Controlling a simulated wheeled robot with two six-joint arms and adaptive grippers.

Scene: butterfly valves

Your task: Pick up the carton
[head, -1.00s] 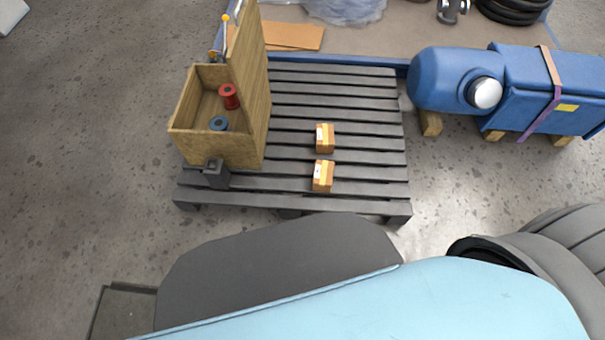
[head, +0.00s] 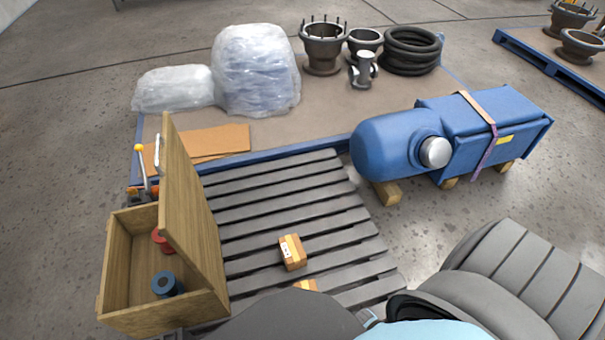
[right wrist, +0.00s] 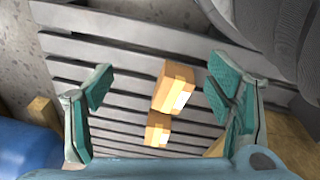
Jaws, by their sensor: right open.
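Two small brown cartons with yellow tape and white labels sit on the dark slatted pallet (head: 330,215). In the head view, one carton (head: 292,252) is fully visible. The other carton (head: 305,285) is nearer me and mostly hidden behind my own body. The right wrist view shows both, an upper carton (right wrist: 174,86) and a lower carton (right wrist: 157,130). My right gripper (right wrist: 160,78) is open and empty, its teal-padded fingers spread wide on either side of the cartons in that picture. Nothing lies in its grasp. My left gripper is not in view.
A wooden box (head: 115,280) with raised lid, holding a red and a blue spool, stands at the pallet's left. A blue strapped machine (head: 440,140) lies right of the pallet on wood blocks. Wrapped bundles (head: 255,70) and valve bodies (head: 323,45) stand behind.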

